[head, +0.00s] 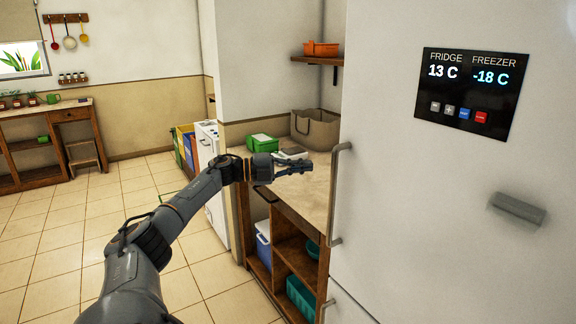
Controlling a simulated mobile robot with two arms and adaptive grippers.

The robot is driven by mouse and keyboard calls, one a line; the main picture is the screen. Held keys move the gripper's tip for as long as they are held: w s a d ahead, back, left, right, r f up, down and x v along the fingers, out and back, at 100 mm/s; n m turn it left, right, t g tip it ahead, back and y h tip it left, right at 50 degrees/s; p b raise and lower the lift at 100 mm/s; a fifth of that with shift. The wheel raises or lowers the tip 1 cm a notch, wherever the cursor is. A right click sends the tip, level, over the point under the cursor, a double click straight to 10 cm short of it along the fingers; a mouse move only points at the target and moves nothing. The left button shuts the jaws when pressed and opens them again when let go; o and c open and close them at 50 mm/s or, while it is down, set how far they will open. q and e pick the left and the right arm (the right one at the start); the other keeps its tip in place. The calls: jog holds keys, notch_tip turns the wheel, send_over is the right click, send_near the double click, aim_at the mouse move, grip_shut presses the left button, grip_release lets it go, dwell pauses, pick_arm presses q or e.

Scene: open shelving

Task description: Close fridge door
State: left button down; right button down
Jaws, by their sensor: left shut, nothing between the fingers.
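The white fridge door (410,190) fills the right side of the head view, with a black display panel (465,95) reading 13 C and -18 C. A long grey vertical handle (337,195) runs along its left edge. I see no open gap at the door, though its far edge is outside the picture. My left gripper (300,168) is shut and empty, its fingers pointing right, a little left of the handle in the picture. Whether it touches the handle I cannot tell; a small space shows between them. My right gripper is not in view.
A wooden counter (318,182) left of the fridge holds a green box (262,143) and a basket (316,128). Below are open shelves with a teal crate (301,298). A blurred grey shape (517,208) shows against the door. Tiled floor (55,235) at left is clear.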

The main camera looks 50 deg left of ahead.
pick_arm(q)
jog(key=shift+s+a+r+b, duration=0.1)
jog(key=shift+s+a+b, duration=0.2)
jog(key=shift+a, duration=1)
jog(key=shift+s+a+b, duration=0.1)
jog(key=shift+s+a, duration=0.25)
jog(key=shift+a, duration=0.9)
jog(key=shift+s, duration=0.1)
